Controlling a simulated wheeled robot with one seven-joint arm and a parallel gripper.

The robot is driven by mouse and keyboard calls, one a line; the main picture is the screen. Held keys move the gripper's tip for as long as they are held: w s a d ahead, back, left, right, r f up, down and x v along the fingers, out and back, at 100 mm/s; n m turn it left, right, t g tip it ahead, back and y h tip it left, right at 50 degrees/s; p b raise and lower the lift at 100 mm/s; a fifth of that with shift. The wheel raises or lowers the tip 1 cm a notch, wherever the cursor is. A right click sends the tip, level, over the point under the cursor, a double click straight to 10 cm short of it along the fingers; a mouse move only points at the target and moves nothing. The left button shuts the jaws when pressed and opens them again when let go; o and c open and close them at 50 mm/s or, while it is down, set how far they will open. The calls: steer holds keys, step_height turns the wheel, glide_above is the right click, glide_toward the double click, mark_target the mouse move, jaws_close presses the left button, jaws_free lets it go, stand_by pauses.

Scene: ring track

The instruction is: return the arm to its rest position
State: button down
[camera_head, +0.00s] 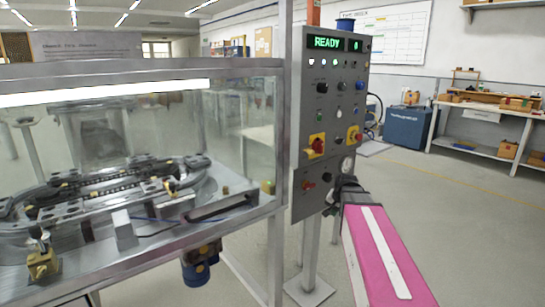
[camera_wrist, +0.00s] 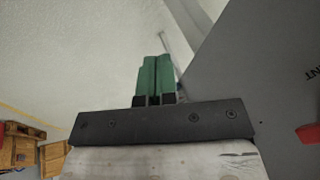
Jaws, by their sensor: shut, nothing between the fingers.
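My arm shows in the head view as a pink link with a white stripe, reaching forward from the lower right. Its dark end, with my gripper (camera_head: 336,192), is close in front of the lower part of the grey control panel (camera_head: 316,105). I cannot tell in that view whether it touches the panel. In the wrist view my gripper (camera_wrist: 154,78) has two green fingers side by side, shut with nothing between them. The grey panel side (camera_wrist: 255,70) fills the right of that view, with part of a red thing at its edge.
A glass-walled machine (camera_head: 130,170) with a ring track inside stands at left. The panel's post (camera_head: 311,250) and foot are beside my arm. A blue cabinet (camera_head: 408,125) and a workbench (camera_head: 490,120) stand at the back right. The floor at right is clear.

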steer(key=s+a+f+n+g, duration=0.2)
steer(key=s+a+f+n, duration=0.1)
steer(key=s+f, duration=0.4)
steer(key=s+a+f+n+g+h, duration=0.1)
steer(key=s+a+f+n+g, duration=0.1)
steer(key=s+f, duration=0.5)
steer(key=s+a+n, duration=0.1)
steer(key=s, duration=0.2)
steer(key=shift+s+a, duration=0.15)
steer(key=shift+a, duration=0.25)
